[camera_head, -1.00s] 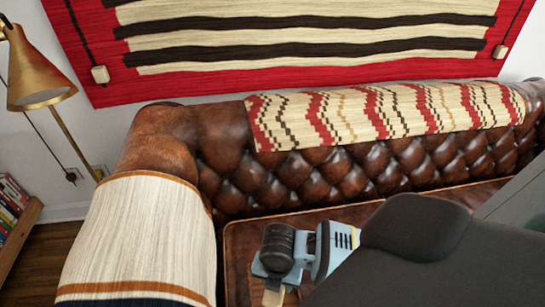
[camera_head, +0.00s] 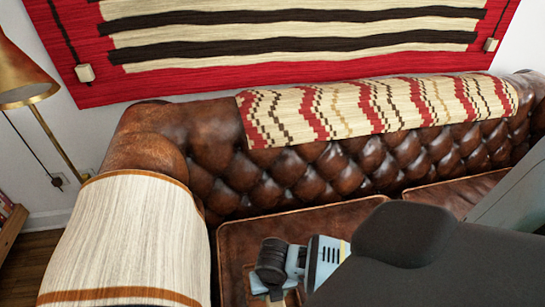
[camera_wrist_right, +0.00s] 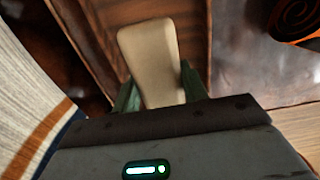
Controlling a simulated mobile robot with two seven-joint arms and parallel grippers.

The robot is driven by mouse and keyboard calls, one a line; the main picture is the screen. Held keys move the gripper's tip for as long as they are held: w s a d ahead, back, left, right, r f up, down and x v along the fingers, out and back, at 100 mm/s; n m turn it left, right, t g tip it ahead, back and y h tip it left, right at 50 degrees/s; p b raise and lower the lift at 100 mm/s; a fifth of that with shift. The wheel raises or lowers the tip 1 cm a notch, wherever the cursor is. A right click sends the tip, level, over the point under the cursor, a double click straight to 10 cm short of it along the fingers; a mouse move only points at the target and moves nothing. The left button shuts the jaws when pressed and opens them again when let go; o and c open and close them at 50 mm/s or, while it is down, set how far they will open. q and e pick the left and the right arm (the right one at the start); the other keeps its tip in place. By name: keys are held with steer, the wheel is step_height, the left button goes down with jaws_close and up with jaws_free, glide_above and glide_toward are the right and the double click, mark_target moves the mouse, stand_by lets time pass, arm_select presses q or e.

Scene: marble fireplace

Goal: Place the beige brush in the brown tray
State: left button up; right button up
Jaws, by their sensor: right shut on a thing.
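The beige brush (camera_wrist_right: 148,50) is a pale, rounded block in the right wrist view. It is held between the greenish fingers of my right gripper (camera_wrist_right: 160,88), which is shut on it. My left gripper is not in view.
A tufted brown leather sofa (camera_head: 330,175) fills the middle, with a striped cloth (camera_head: 375,108) on its back. A cream blanket (camera_head: 130,235) covers its left arm. A brass lamp (camera_head: 25,80) stands at left. A dark spiral object (camera_wrist_right: 296,18) is at the wrist view's upper right.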

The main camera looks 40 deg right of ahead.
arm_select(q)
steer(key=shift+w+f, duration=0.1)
arm_select(e)
steer(key=shift+f, duration=0.4)
step_height(320, 180, down, 3)
steer(key=shift+b, duration=0.45)
steer(key=shift+f, duration=0.3)
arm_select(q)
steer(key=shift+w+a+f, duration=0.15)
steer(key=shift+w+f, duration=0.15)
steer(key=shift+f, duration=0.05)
arm_select(e)
steer(key=shift+f, duration=0.1)
steer(key=o, duration=1.2)
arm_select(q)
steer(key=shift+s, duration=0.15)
